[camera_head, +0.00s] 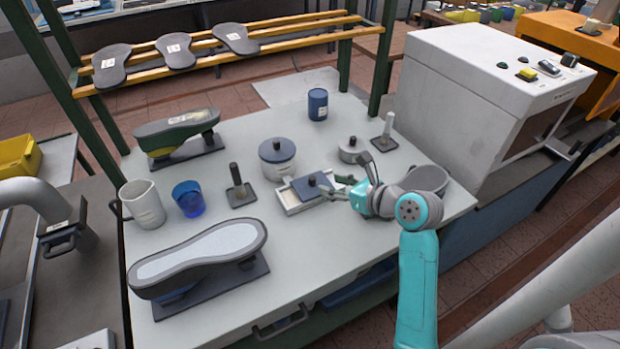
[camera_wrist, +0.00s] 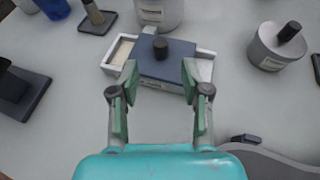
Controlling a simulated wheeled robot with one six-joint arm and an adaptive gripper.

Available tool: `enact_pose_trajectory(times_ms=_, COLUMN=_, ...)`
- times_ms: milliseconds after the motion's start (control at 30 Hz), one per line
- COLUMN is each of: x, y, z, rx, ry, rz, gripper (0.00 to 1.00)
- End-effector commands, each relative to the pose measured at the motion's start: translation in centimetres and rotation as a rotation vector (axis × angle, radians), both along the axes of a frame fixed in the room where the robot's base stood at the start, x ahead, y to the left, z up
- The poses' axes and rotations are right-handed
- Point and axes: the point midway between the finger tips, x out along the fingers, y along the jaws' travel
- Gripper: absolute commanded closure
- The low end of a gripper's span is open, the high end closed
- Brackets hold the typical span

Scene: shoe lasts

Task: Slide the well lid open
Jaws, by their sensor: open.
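The well is a white open-topped box (camera_head: 291,201) on the table, with a dark blue sliding lid (camera_head: 309,189) that has a black knob (camera_head: 312,179). In the wrist view the lid (camera_wrist: 175,65) covers the middle, and the box (camera_wrist: 118,55) shows uncovered at both ends. The knob (camera_wrist: 160,47) stands up near the lid's far side. My gripper (camera_head: 346,176) is open beside the well, on its right. In the wrist view my open gripper (camera_wrist: 160,77) has one finger on either side of the knob's line, short of the knob. Nothing is between the fingers but lid below.
A lidded white pot (camera_head: 278,160) stands behind the well, and a smaller grey pot (camera_head: 351,150) stands behind my gripper. A peg on a base (camera_head: 240,190) is to the left.

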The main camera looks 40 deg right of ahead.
Motion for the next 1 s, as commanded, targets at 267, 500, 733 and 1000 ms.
enact_pose_trajectory(times_ms=267, x=4.7, y=0.2, z=-1.9, rx=-0.001, ry=0.001, rz=0.004, gripper=0.53)
enact_pose_trajectory(times_ms=500, x=7.2, y=0.3, z=-2.9, rx=-0.001, ry=0.000, rz=0.002, gripper=0.53)
enact_pose_trajectory(times_ms=733, x=7.9, y=0.3, z=-3.2, rx=-0.002, ry=0.000, rz=0.001, gripper=0.53)
enact_pose_trajectory(times_ms=1000, x=7.8, y=0.3, z=-3.2, rx=-0.002, ry=0.000, rz=0.001, gripper=0.76)
